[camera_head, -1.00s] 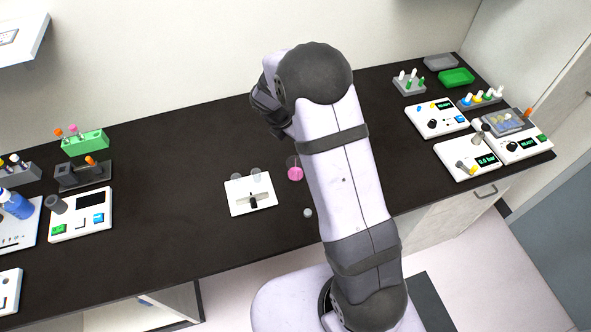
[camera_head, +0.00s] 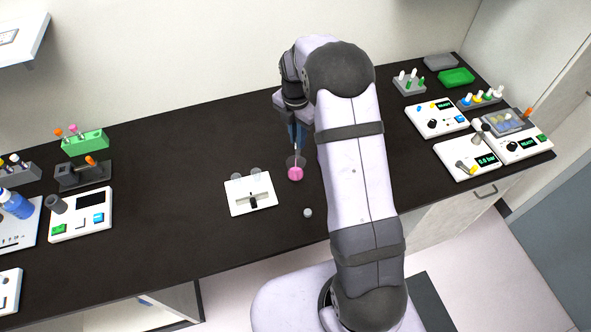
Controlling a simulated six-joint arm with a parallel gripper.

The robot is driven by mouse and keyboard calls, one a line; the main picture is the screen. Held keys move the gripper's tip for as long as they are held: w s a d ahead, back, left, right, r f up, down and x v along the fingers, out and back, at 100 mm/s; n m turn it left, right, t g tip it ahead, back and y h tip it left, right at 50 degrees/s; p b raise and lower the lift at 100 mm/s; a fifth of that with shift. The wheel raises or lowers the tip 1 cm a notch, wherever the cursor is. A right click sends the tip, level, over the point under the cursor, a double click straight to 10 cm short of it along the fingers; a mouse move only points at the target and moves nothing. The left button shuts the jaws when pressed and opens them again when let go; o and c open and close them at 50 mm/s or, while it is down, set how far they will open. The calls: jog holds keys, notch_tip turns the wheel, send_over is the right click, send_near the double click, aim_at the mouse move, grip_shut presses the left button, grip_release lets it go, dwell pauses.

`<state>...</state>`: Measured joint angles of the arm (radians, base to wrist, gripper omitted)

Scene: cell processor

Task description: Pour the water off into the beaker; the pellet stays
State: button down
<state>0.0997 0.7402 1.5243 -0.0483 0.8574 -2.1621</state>
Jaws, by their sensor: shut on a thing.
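My gripper (camera_head: 297,134) is at the middle of the bench, pointing down, just behind and above a small clear beaker with pink liquid (camera_head: 295,174). It is shut on a thin, narrow thing that looks like a tube; blue shows beside it at the jaws. The held thing's lower end is over or at the beaker's rim; I cannot tell whether they touch. The water and the pellet are too small to make out.
Racks and a white device (camera_head: 80,215) stand at left; several instruments (camera_head: 468,157) stand at right.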

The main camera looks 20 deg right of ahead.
jog(key=shift+r, duration=0.1)
jog(key=shift+r, duration=2.4)
jog(key=shift+f, duration=0.1)
